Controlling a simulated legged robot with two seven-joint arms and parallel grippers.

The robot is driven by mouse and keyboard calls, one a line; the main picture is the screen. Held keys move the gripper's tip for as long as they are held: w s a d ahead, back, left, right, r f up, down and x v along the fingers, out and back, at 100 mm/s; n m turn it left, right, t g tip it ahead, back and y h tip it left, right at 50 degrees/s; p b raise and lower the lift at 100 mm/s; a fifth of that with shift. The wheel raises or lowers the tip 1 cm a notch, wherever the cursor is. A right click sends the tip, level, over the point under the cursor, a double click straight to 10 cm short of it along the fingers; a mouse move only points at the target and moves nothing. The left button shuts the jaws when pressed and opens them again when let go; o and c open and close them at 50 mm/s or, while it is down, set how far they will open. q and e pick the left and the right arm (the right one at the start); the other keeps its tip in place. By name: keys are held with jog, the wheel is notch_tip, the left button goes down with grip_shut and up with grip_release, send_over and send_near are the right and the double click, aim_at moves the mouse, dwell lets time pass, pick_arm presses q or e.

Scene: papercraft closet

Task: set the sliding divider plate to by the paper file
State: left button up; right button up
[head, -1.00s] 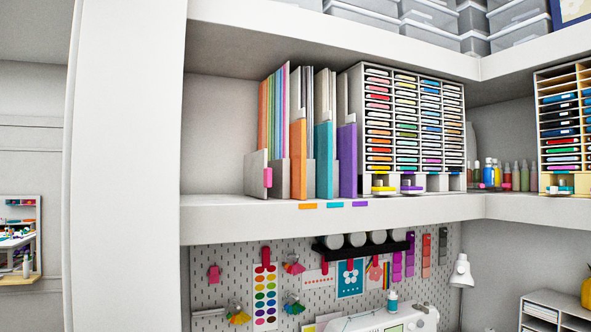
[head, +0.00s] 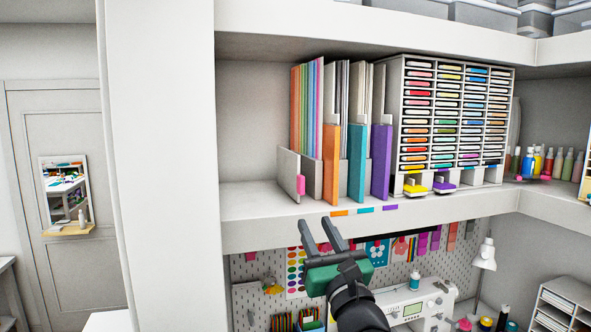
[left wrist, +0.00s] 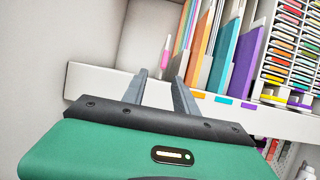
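The sliding divider plate (head: 288,168) is a low pale plate with a pink tab (head: 301,185), standing upright at the left end of the paper files on the shelf. The paper file (head: 331,165) with the orange front stands to its right, holding coloured sheets; teal (head: 357,165) and purple (head: 381,160) files follow. In the left wrist view the pink tab (left wrist: 165,56) shows beyond the fingers. My left gripper (head: 321,236) is open and empty, below and in front of the shelf edge, apart from the plate. My right gripper is not in view.
The shelf's front edge (head: 270,230) lies between my gripper and the files. Orange, teal and purple labels mark this edge. A paper rack (head: 455,110) stands right of the files. Shelf space left of the plate is clear. A pegboard (head: 470,240) hangs below.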

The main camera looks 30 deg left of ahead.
aim_at(304, 184)
pick_arm(q)
jog(key=p+x, duration=0.3)
jog(key=x, duration=0.2)
jog(key=p+x, duration=0.3)
jog(key=x, duration=0.2)
jog(key=p+x, duration=0.3)
jog(key=x, duration=0.2)
jog(key=shift+w+d+r+p, duration=0.1)
jog(key=shift+w+d+p, duration=0.15)
jog(key=shift+w+p, duration=0.1)
jog(key=shift+a, duration=0.15)
jog(key=shift+d, duration=0.3)
jog(key=shift+c, duration=0.4)
jog(key=shift+d, duration=0.55)
grip_shut()
jog(key=shift+s+a+r, duration=0.1)
jog(key=shift+a+r, duration=0.05)
